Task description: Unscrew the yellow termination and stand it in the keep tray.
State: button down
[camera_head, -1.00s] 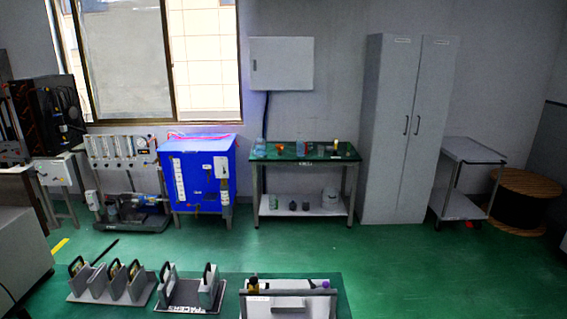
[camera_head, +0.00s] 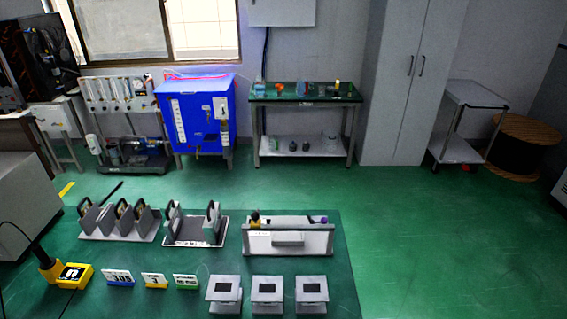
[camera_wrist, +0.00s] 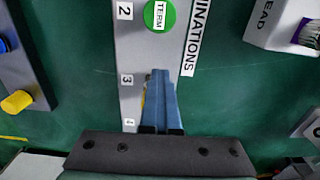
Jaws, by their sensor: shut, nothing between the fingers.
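In the wrist view a yellow cylindrical cap (camera_wrist: 17,101) sticks out at the left, on a dark grey-blue block (camera_wrist: 28,60); I cannot tell if it is the termination. My gripper (camera_wrist: 161,74) points at a grey strip (camera_wrist: 130,55) marked TERMINATIONS, with numbers and a green TERM disc. Its blue-grey fingers are together and empty. They hide part of the strip, and a sliver of yellow shows beside them. I cannot tell which object is the keep tray.
In the head view the green table holds grey racks (camera_head: 118,222), a yellow meter (camera_head: 74,275), small sign cards (camera_head: 118,278) and several grey boxes (camera_head: 267,290). Green floor lies clear on the right.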

jog(key=shift+s+d+p, duration=0.25)
jog(key=shift+s+p, duration=0.35)
jog(key=shift+s, duration=0.2)
jog(key=shift+s+d+f, duration=0.1)
jog(key=shift+s+f, duration=0.05)
jog(key=shift+s, duration=0.1)
jog(key=shift+p, duration=0.3)
jog(key=shift+s+a, duration=0.2)
jog(key=shift+a, duration=0.1)
notch_tip(320, 180, up, 6)
jog(key=p, duration=0.6)
jog(key=shift+w+a, duration=0.25)
jog(key=shift+a, duration=0.1)
